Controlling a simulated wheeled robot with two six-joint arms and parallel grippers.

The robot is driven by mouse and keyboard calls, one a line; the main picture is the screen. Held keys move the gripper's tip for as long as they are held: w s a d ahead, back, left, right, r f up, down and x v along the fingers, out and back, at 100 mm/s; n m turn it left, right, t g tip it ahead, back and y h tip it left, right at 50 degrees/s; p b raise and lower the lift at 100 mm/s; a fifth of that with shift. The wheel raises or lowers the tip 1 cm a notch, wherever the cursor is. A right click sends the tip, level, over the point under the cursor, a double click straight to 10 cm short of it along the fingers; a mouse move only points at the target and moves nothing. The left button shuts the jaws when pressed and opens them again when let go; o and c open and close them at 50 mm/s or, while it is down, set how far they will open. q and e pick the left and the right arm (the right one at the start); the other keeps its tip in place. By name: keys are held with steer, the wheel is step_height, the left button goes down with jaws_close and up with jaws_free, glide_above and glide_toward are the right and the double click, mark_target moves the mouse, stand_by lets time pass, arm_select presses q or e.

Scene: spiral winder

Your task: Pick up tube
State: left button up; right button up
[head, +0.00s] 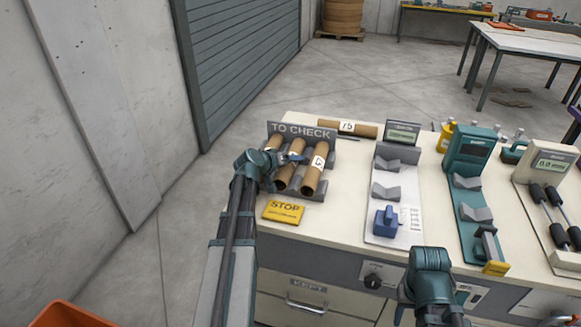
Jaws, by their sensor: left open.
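Brown cardboard tubes stand side by side, tilted, in the grey rack (318,141) marked TO CHECK on the bench. The right tube (314,172) carries a white number label, and the middle tube (287,176) is beside it. The left tube (274,143) is partly hidden by my left arm. Another labelled tube (358,130) lies flat behind the rack. My left gripper (294,157) is open at the upper part of the middle tube; its fingertips are small and partly unclear. My right arm shows at the bench's front edge, but its gripper cannot be made out.
A yellow STOP sign (283,211) lies in front of the rack. Grey-and-white (395,200) and teal (470,190) devices with cradles stand to the right, then a device with black handles (550,190). An orange bin (72,315) is at the lower left.

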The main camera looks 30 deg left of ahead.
arm_select(q)
steer(key=shift+w, duration=0.1)
steer(key=shift+c, duration=0.3)
steer(key=c, duration=1.1)
steer(key=shift+r+p, duration=0.15)
steer(key=shift+p, duration=0.15)
step_height(320, 180, up, 18)
steer(key=p, duration=1.7)
steer(key=shift+p, duration=0.3)
steer(key=shift+d+f, duration=0.2)
